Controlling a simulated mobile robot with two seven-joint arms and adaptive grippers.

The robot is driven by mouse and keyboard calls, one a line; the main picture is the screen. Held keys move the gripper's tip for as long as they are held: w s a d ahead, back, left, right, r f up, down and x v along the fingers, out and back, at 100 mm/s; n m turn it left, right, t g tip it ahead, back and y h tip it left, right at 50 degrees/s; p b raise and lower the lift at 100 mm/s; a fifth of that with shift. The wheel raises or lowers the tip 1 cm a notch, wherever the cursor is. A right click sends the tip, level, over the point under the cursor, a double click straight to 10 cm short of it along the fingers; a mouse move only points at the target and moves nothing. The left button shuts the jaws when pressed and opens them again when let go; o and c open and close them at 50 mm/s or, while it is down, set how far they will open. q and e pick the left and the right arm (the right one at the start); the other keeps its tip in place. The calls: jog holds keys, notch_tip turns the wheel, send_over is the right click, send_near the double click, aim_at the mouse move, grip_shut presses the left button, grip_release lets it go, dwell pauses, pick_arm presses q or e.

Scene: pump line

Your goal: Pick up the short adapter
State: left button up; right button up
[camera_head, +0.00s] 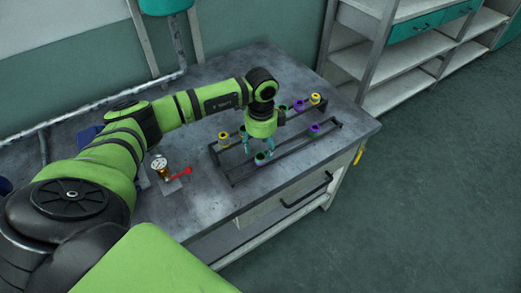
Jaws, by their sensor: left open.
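My left gripper (258,148) points down over the dark rack (233,176) on the workbench. Its teal fingers are apart, one on each side just above a small dark piece with a green ring (260,159) in the rack's front row. I cannot tell whether the fingers touch it. Other ringed pieces stand in the rack: a yellow one (224,139) at the left, a purple one (315,129) at the front right, and another purple one (299,105) and yellow one (315,99) at the back right. Which is the short adapter cannot be told from here. My right gripper is out of view.
A gauge (160,165) and a red-handled valve (181,173) stand on the workbench (215,215) left of the rack. A grey pipe (95,107) runs along the back wall. Shelves (385,55) stand behind at the right. The bench's front strip is clear.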

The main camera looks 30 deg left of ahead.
aim_at(261, 156)
pick_arm(q)
notch_tip(261, 156, down, 4)
jog(key=b, duration=0.3)
jog(key=shift+s+d+f, duration=0.1)
jog(key=c, duration=1.1)
